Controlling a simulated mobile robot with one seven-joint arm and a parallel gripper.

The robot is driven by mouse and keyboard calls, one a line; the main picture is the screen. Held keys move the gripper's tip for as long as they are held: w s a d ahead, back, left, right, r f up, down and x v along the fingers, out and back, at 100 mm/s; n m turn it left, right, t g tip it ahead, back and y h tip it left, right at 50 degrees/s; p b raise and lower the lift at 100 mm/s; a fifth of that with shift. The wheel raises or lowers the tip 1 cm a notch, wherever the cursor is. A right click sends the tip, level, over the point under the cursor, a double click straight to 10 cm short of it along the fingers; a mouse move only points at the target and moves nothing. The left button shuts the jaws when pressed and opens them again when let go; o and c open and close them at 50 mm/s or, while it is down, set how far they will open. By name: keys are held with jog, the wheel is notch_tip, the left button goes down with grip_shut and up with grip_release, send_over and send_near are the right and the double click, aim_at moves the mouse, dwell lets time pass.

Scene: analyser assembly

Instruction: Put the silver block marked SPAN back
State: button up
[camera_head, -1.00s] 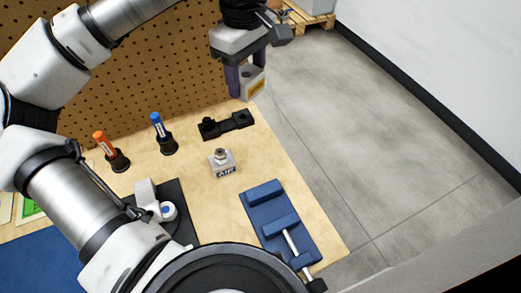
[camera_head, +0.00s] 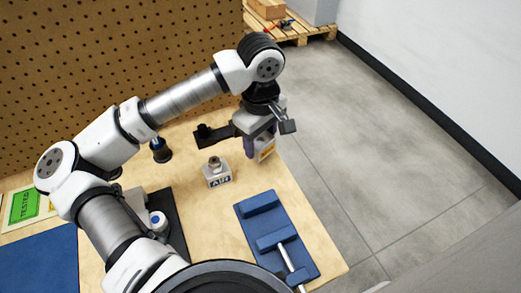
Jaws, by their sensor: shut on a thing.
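My gripper (camera_head: 259,146) is shut on a silver block with a yellow label (camera_head: 267,151). The label's lettering is too small to read, so I cannot confirm SPAN. The fingers cover part of the block. It hangs near the right edge of the wooden table, right of a black holder (camera_head: 208,137). I cannot tell the gap between block and table. A second silver block, marked AIR (camera_head: 217,173), stands upright on the table left of and nearer than my gripper, with a metal fitting on top.
A blue vise (camera_head: 262,222) lies at the table's front right. A dark plate with a white fixture (camera_head: 156,221) is at the left. A marker stand (camera_head: 161,152) is partly behind my arm. A pegboard (camera_head: 110,60) rises behind. Bare table lies between AIR block and vise.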

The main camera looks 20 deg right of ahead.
aim_at(261, 144)
jog(key=shift+f, duration=2.25)
jog(key=shift+f, duration=0.15)
jog(key=o, duration=1.1)
jog(key=shift+o, duration=0.2)
jog(key=shift+r, duration=0.35)
notch_tip(261, 144, up, 12)
jog(key=shift+f+b, duration=0.15)
jog(key=shift+b, duration=0.3)
